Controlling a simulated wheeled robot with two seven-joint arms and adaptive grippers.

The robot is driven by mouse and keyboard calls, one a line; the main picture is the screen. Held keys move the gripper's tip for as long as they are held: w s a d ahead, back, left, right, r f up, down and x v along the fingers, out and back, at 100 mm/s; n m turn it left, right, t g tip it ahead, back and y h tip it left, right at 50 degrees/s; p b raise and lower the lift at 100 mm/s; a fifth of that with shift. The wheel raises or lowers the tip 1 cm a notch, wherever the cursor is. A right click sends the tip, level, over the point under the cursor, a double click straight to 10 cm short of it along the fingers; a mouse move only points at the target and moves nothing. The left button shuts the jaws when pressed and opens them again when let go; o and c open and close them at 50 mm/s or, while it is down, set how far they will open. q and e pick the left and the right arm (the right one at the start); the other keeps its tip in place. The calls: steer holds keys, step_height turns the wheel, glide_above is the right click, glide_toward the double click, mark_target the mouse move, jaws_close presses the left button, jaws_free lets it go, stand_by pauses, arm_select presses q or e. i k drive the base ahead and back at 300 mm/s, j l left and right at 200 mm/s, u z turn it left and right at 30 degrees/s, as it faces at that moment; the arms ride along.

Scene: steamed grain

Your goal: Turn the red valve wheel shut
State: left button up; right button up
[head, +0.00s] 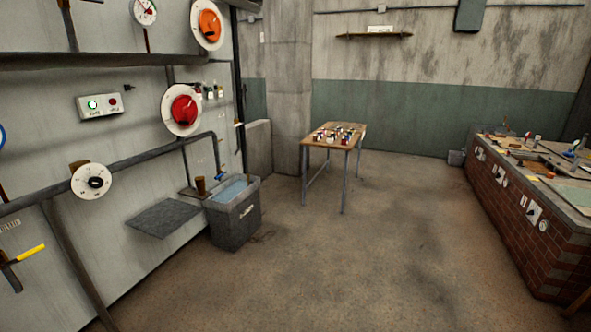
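A red wheel (184,110) sits on a round white plate (169,121) on the left wall, above a horizontal dark pipe. It looks like the red valve wheel, though details on its face are too small to read. An orange wheel (209,25) on a similar white plate is higher up the same wall. Neither of my grippers shows in the head view, and nothing touches the red wheel.
A control box (100,105), a dial (91,181) and a yellow lever (31,253) are on the left wall. A grey shelf (163,217) and a water-filled tub (236,218) stick out below. A small table (348,144) and brick counter (525,220) flank open floor.

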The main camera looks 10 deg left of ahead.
mark_target(185, 111)
steer(key=i, duration=1.65)
steer(key=i+l+u, duration=0.25)
steer(key=i, duration=0.55)
steer(key=i+l+u, duration=0.15)
steer(key=i+u, duration=0.25)
steer(key=i+l+u, duration=0.8)
steer(key=i+j, duration=0.1)
